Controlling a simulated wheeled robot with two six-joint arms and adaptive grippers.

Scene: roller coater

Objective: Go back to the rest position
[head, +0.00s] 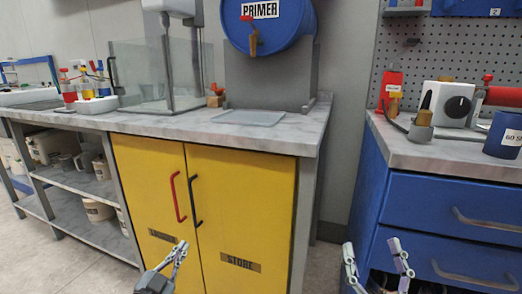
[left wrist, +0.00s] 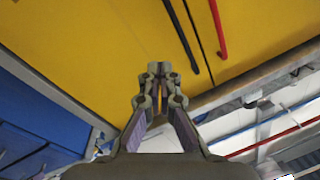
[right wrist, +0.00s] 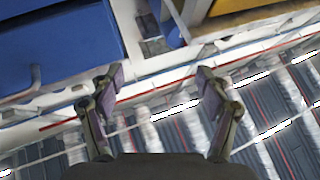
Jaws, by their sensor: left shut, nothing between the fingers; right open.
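My left gripper (head: 180,250) is low in the head view, in front of the yellow cabinet doors (head: 240,190). Its fingers are together and empty, as the left wrist view also shows (left wrist: 160,70).
A grey worktop (head: 180,125) above the yellow cabinet carries a blue PRIMER drum (head: 265,25) and a glass enclosure (head: 145,75). A red-handled roller device (head: 450,100) stands on the right counter. Open shelves (head: 85,183) hold mugs at left. Bare floor (head: 80,265) is in front.

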